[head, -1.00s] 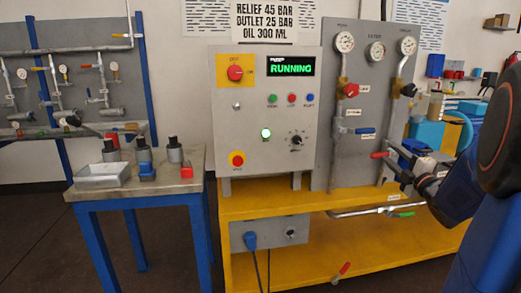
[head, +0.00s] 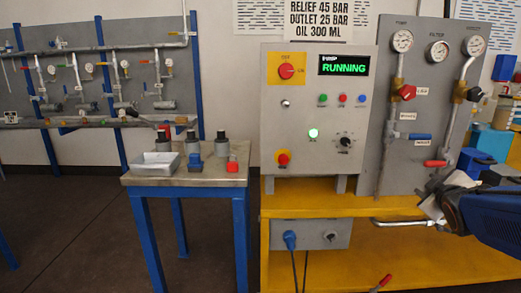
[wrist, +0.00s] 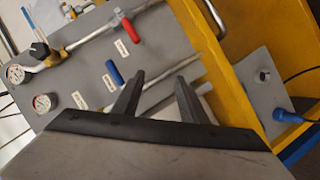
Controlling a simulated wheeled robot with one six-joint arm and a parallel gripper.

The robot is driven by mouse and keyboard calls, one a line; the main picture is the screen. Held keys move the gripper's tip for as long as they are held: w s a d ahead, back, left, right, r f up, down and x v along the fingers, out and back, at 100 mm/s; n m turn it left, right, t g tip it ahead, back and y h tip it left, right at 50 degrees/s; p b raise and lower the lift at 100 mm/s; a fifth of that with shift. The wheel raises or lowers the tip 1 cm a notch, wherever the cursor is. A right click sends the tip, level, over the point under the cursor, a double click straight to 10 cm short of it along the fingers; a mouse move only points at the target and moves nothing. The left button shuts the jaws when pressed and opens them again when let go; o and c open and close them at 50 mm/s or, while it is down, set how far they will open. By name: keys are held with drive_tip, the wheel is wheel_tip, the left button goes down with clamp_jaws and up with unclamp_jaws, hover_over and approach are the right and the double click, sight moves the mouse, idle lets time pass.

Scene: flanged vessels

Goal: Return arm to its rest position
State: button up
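My gripper (wrist: 160,78) is open in the wrist view, with its two dark fingers apart and nothing held between them. In the head view my gripper (head: 432,207) is at the right, in front of the lower part of the grey gauge panel (head: 376,150), above the yellow bench (head: 400,255). My blue arm comes in from the right edge. In the wrist view a red-handled valve (wrist: 125,25) and a blue handle (wrist: 115,72) lie beyond the fingers, apart from them.
The control box (head: 310,145) reads RUNNING, with a green light lit. A blue-legged table (head: 135,180) at the left holds a tray (head: 156,166) and several small parts. Blue containers (head: 490,143) stand at the far right. Floor shows free at the lower left.

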drive_tip(key=s+a+f+m+g+y, duration=0.1)
drive_tip(key=s+a+f+m+g, duration=0.1)
drive_tip(key=s+a, duration=0.4)
drive_tip(key=s+a+f+m+g+y, duration=0.2)
drive_tip(key=s+a+f+g, duration=0.2)
drive_tip(key=s, duration=0.7)
drive_tip(key=s+a+f+m+g+y, duration=0.2)
drive_tip(key=s+a+f, duration=0.4)
drive_tip(key=s+a, duration=0.3)
drive_tip(key=shift+a+f+m+g, duration=0.4)
drive_tip(key=shift+a+m+g, duration=0.05)
drive_tip(key=shift+m+g, duration=0.05)
